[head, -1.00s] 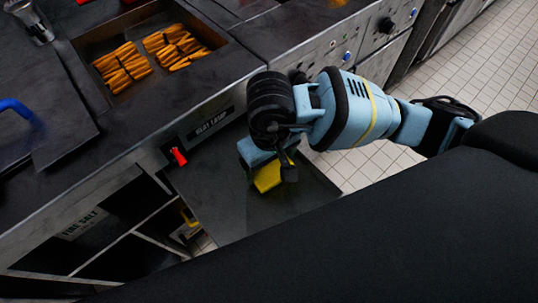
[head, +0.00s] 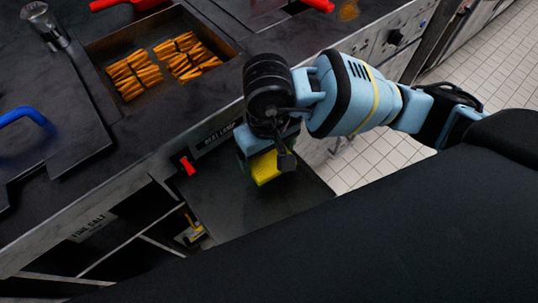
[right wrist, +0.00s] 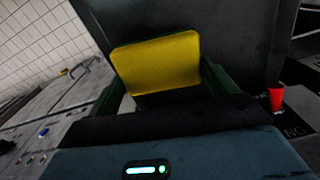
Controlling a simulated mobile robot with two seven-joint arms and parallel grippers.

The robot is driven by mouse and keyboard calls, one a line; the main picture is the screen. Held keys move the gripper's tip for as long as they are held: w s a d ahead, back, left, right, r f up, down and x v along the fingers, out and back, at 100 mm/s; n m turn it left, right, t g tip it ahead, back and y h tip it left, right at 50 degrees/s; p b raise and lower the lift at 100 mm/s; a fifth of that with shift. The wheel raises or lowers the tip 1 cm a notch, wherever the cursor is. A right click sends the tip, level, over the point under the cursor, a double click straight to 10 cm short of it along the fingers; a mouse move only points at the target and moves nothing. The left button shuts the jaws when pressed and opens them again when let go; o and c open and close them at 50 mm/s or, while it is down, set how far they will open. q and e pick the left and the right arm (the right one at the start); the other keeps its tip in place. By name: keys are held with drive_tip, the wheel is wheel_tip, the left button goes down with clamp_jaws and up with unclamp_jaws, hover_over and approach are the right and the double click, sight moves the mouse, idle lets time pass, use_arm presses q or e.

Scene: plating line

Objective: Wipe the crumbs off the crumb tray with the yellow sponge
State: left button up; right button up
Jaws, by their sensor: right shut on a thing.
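The yellow sponge (head: 264,168) is held in my right gripper (head: 268,156), over the dark crumb tray (head: 222,208) that sticks out below the counter front. In the right wrist view the sponge (right wrist: 157,63) sits between the two dark green fingers of the right gripper (right wrist: 160,88), with its yellow face showing. I cannot tell whether the sponge touches the tray. The tray (right wrist: 238,35) is a dark, plain surface behind the sponge there. No crumbs can be made out; my arm and body hide part of the tray. My left gripper is not in view.
A red switch (head: 187,165) is on the counter front beside the heat lamp label (head: 222,135). Open shelves (head: 125,255) lie below left. A recessed pan of fries (head: 134,75) and a blue handle (head: 25,117) are on the counter. Tiled floor (head: 365,165) shows at the right.

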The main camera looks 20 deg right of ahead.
sight(268, 157)
drive_tip(key=shift+r+p, duration=0.75)
drive_tip(key=shift+r, duration=1)
drive_tip(key=w+d+r+m, duration=0.1)
drive_tip(key=w+d+r, duration=0.3)
drive_tip(key=d+r, duration=0.3)
drive_tip(key=d, duration=0.2)
drive_tip(key=shift+w+d+r+m, duration=0.15)
drive_tip(key=shift+w+d+m, duration=0.15)
drive_tip(key=shift+m, duration=0.1)
drive_tip(key=shift+s+a, duration=0.1)
